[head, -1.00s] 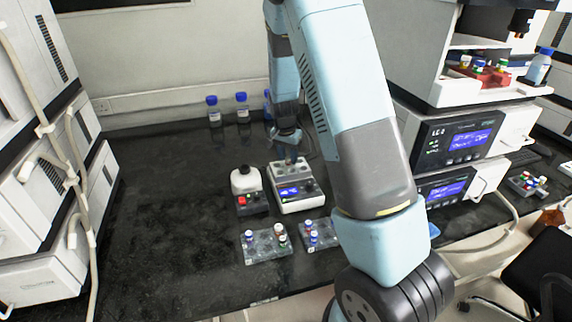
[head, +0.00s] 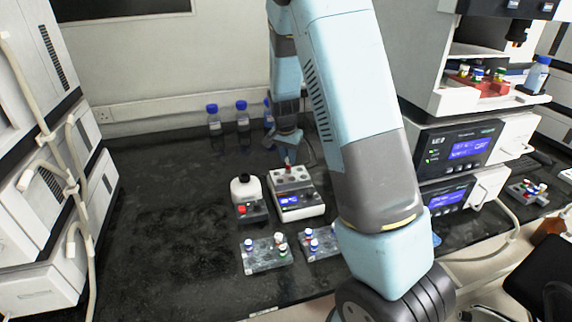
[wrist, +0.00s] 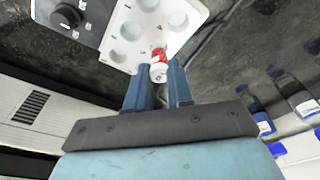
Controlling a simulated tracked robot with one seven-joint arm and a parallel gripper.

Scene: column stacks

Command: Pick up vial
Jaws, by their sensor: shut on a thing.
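A small vial with a red and white cap (wrist: 159,66) is between the fingers of my gripper (wrist: 160,84) in the wrist view. My gripper is shut on it. In the head view my gripper (head: 288,148) points down at the back end of a white heater block with round wells (head: 304,211), and a bit of red shows at its tip. The block also shows in the wrist view (wrist: 128,32), with several empty wells beside the vial. I cannot tell whether the vial's lower end is clear of its well.
A small device with a white top and red switch (head: 245,192) stands left of the block. Two clear racks with capped vials (head: 265,259) (head: 322,246) lie in front. Blue-capped bottles (head: 242,115) stand behind. The bench at left is clear.

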